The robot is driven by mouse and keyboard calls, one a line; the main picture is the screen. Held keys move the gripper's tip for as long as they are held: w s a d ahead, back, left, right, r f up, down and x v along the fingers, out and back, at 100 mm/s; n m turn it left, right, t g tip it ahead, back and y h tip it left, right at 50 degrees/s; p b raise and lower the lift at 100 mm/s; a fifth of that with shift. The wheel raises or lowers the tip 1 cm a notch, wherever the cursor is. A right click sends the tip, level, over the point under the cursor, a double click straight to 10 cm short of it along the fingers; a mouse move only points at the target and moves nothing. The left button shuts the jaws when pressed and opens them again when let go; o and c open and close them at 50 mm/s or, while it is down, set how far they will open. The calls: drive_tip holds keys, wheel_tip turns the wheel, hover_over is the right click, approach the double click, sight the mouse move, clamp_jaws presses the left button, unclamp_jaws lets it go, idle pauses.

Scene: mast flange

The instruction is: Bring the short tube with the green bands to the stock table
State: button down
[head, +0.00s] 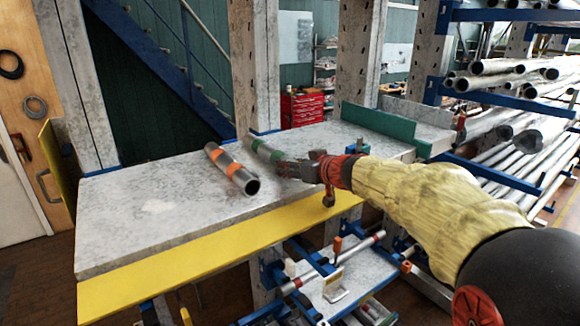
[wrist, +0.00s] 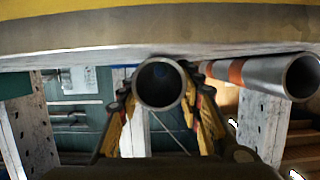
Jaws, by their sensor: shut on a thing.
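My gripper (head: 287,169) is shut on this tube, with a finger on each side. In the wrist view the tube (wrist: 159,84) shows its open round end between the yellow and black fingers (wrist: 160,105). Its far part is hidden there. I cannot tell whether the tube touches the tabletop or is just above it.
A tube with orange bands (head: 232,170) lies on the table just left of my gripper. A green upright plate (head: 385,127) stands at the right. A lower shelf (head: 345,283) holds a red-banded tube. Racked pipes (head: 500,75) stand far right. The table's left half is clear.

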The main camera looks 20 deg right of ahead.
drive_tip(key=shift+r, duration=1.45)
